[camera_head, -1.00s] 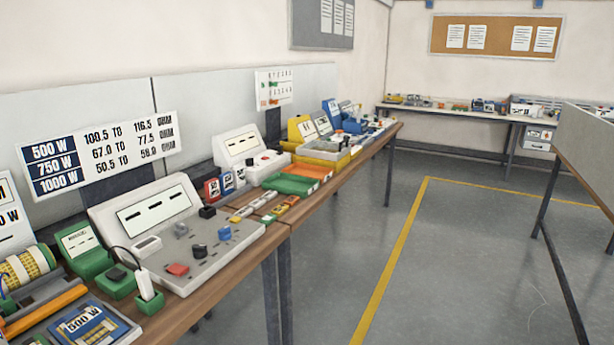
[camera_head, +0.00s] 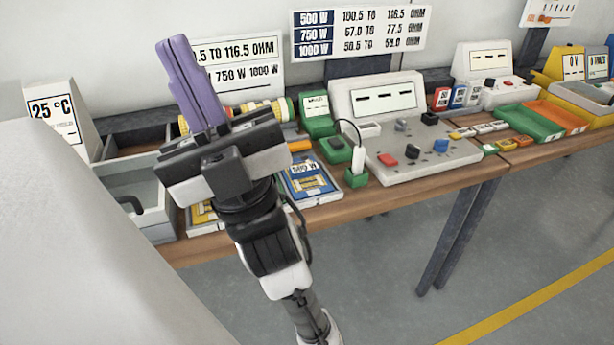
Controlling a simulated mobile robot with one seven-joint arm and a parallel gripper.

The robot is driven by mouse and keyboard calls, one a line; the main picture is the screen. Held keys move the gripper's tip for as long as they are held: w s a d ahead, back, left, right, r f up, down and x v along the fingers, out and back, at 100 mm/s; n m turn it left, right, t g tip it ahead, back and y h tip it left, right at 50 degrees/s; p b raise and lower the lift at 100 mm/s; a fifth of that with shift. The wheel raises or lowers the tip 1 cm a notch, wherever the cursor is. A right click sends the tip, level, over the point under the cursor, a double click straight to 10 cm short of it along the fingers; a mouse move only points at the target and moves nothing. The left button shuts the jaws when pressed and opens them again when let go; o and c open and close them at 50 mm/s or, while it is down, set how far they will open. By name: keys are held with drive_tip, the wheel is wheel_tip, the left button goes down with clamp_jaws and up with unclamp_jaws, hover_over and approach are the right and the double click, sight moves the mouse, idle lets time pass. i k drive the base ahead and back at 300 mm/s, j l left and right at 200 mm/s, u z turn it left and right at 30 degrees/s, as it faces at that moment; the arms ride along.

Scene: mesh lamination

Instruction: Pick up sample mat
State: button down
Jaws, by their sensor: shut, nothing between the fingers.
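My gripper (camera_head: 177,42) points up and away over the left part of the bench, its two purple fingers together and empty. A flat blue card marked "500 W" (camera_head: 308,180) with a yellow patterned panel lies on the bench just right of my gripper. A second flat piece with yellow on it (camera_head: 203,216) lies left of my wrist, mostly hidden by the arm. A yellow-and-white patterned roll (camera_head: 262,108) with green ends lies behind my gripper, partly hidden. I cannot tell for sure which of these is the sample mat. My gripper touches none of them visibly.
A grey bin (camera_head: 142,189) and a "25 °C" display (camera_head: 58,112) stand at left. A grey tester console (camera_head: 425,150) with knobs stands right of the blue card, a corded green box (camera_head: 335,148) between them. Free floor lies in front of the bench (camera_head: 370,207).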

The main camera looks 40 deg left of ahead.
sight(304, 179)
drive_tip(key=i+j+u, duration=0.3)
drive_tip(key=j+u, duration=0.15)
drive_tip(key=i+j+u, duration=0.4)
drive_tip(key=j, duration=0.1)
